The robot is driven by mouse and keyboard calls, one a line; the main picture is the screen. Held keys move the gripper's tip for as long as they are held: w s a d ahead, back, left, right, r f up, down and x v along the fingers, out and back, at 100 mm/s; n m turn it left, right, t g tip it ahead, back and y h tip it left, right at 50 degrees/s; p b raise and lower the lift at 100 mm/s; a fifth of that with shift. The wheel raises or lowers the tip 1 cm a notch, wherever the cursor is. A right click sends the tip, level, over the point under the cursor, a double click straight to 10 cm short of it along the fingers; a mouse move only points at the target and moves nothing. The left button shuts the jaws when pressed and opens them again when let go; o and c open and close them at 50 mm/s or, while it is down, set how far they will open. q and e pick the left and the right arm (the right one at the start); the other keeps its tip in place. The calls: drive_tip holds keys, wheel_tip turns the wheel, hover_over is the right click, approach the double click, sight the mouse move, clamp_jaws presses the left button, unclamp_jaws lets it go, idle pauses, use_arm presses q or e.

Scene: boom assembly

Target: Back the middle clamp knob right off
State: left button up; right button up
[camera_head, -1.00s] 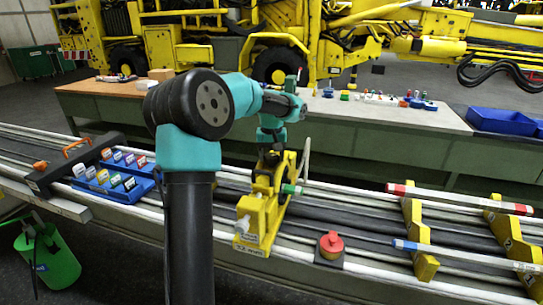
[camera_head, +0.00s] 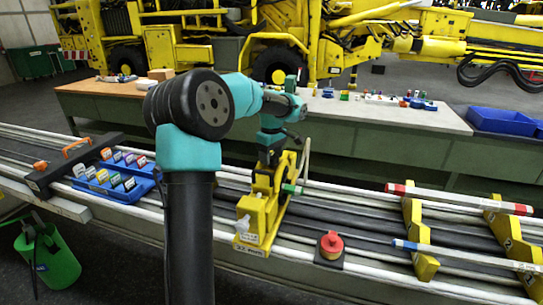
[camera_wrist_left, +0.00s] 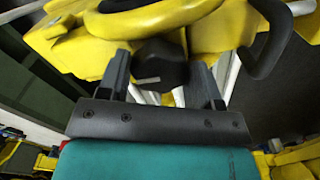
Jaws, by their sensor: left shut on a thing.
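My left gripper (camera_wrist_left: 160,80) is shut on a black clamp knob (camera_wrist_left: 160,64) with a light mark on its face; the knob sits between the two fingers in the left wrist view. Behind the knob is the yellow clamp body (camera_wrist_left: 120,35). In the head view, the yellow clamp stand (camera_head: 262,212) stands on the rails with a "32 mm" label at its foot. My left gripper (camera_head: 270,162) reaches its top from above, and the knob is hidden there. My right gripper is not seen.
A red knob-like part (camera_head: 331,243) sits on a dark plate right of the stand. Yellow brackets (camera_head: 415,235) carry red-and-white and blue-and-white rods further right. A blue tray (camera_head: 120,190) of small labelled blocks lies left. A workbench (camera_head: 390,112) with small parts stands behind.

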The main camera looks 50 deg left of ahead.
sight(272, 156)
use_arm(q)
drive_tip(key=shift+n, duration=0.3)
drive_tip(key=o, duration=0.9)
wheel_tip(272, 156, up, 17)
drive_tip(key=shift+r, duration=0.2)
idle(0.4)
idle(0.3)
